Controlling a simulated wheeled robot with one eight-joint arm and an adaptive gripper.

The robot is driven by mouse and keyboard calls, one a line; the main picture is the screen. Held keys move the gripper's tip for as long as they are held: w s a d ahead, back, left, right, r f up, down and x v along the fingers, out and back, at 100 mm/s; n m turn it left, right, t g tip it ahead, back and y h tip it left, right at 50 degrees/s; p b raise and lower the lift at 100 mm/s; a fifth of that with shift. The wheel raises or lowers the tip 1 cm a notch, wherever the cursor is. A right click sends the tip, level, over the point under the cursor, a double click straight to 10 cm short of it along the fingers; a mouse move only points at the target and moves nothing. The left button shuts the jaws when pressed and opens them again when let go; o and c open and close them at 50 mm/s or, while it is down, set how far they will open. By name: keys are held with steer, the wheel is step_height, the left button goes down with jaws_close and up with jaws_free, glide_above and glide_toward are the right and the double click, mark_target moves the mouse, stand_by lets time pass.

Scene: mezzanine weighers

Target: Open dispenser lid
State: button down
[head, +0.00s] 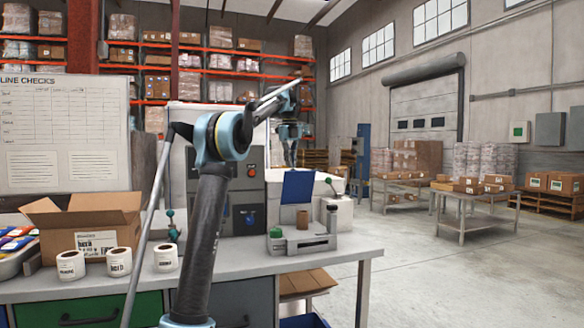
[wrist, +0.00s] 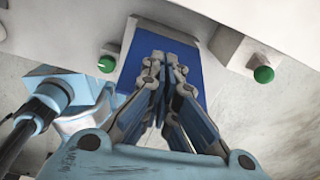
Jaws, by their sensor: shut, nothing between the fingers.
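The panel also shows in the wrist view (wrist: 213,88), directly beyond the fingers. My gripper (head: 291,160) is above the panel in the head view, pointing down. In the wrist view my gripper (wrist: 166,62) is shut and empty, its fingertips over the upper middle of the panel. They hide part of it, and I cannot tell whether they touch it.
A grey fixture (head: 320,242) with a brown cylinder (head: 303,219) stands on the workbench (head: 350,252) before the panel. Green knobs (wrist: 106,64) (wrist: 263,74) flank the panel. Label rolls (head: 118,262) and an open carton (head: 90,225) are at left.

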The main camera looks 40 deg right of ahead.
steer(key=shift+w+d, duration=0.95)
steer(key=shift+w, duration=0.25)
steer(key=shift+s, duration=0.1)
stand_by(0.4)
